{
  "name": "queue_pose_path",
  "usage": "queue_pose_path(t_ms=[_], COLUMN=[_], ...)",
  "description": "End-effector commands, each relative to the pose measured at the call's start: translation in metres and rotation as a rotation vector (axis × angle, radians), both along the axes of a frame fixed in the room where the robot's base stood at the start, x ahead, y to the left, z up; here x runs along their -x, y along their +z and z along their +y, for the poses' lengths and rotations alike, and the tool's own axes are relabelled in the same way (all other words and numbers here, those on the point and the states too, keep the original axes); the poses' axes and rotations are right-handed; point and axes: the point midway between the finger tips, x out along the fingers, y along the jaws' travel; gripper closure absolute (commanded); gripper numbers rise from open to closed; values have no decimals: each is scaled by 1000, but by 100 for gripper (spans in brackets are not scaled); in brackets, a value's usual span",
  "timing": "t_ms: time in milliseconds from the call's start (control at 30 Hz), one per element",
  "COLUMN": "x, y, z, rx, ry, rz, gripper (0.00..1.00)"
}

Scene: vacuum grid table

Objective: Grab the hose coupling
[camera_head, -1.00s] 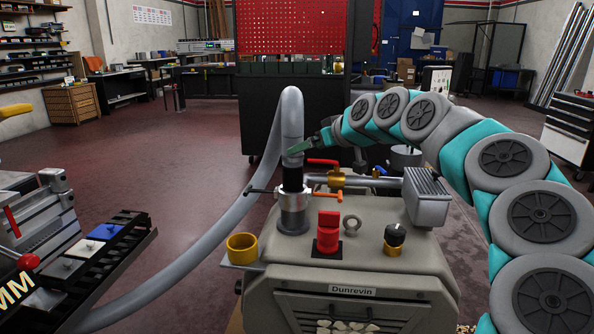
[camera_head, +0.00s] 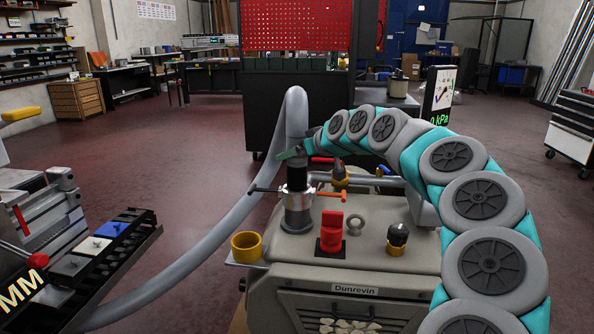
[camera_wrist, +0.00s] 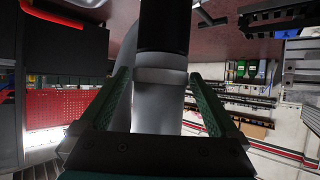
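The hose coupling, a black cuff (camera_head: 296,176) above a metal fitting (camera_head: 297,208), stands upright on top of the beige Dunrevin machine (camera_head: 375,268). The grey hose (camera_head: 295,112) rises from it and loops over to the left. My gripper (camera_head: 291,154) is at the hose just above the black cuff. In the wrist view, my gripper (camera_wrist: 160,108) is open, its green fingers on either side of the grey hose (camera_wrist: 158,105), with visible gaps. The black cuff (camera_wrist: 163,25) is at the top of that view, beyond the fingertips.
A black T-handle and an orange lever (camera_head: 331,195) stick out beside the fitting. A vise and a tray (camera_head: 100,252) stand at left.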

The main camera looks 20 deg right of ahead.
Motion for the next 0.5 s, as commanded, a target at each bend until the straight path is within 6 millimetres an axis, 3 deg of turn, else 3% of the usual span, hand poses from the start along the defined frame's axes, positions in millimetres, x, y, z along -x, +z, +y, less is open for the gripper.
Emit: queue_pose_path(t_ms=[67, 500], x=[0, 0], y=[0, 0], z=[0, 0], rx=[0, -1], ry=[0, 0], rz=[0, 0], gripper=[14, 63])
